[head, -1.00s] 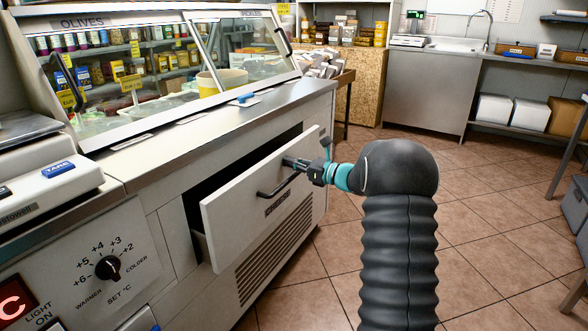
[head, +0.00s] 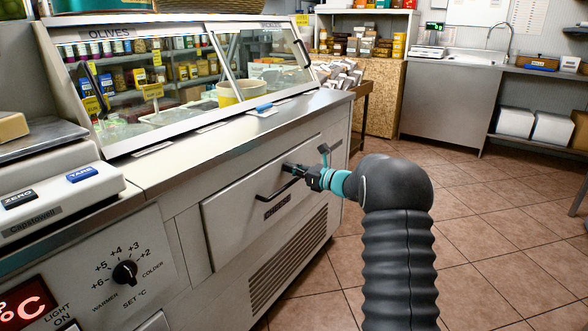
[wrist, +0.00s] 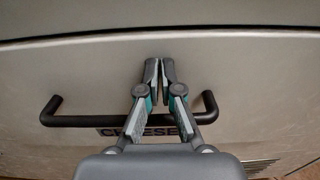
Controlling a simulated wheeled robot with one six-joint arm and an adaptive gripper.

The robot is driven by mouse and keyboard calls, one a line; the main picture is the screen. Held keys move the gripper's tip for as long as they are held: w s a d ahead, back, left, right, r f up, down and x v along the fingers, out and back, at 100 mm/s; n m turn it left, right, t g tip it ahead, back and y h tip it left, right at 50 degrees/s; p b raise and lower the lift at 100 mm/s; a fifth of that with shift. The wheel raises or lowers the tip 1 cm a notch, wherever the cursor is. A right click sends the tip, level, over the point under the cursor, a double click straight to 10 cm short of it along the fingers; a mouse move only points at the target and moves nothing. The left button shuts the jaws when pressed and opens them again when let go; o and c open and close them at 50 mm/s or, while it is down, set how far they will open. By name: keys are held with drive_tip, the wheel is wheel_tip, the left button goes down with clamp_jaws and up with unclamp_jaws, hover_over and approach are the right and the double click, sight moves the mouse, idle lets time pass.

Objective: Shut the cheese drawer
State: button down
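The cheese drawer (head: 232,225) is a pale panel in the front of the olive counter. It looks flush with the cabinet, and no open gap shows above it in the head view. Its black bar handle (head: 268,196) sits above a dark label, which reads "CHEESE" in the wrist view (wrist: 112,132), partly hidden by my fingers. My gripper (head: 289,168) is at the upper part of the drawer front. In the wrist view my gripper's fingertips (wrist: 161,64) are together above the handle bar (wrist: 75,121), holding nothing. They appear to be against the panel; exact contact is hard to tell.
The steel counter top (head: 225,130) and glass display case (head: 170,85) are above the drawer. A control panel with a black dial (head: 125,272) and a scale (head: 50,195) are at left. A vent grille (head: 290,258) is below. The tiled floor (head: 480,235) at right is clear.

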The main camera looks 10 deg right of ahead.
drive_tip(key=shift+a+r, duration=0.1)
drive_tip(key=shift+a, duration=0.05)
drive_tip(key=b+v, duration=0.1)
drive_tip(key=v, duration=1.3)
drive_tip(key=shift+d, duration=0.25)
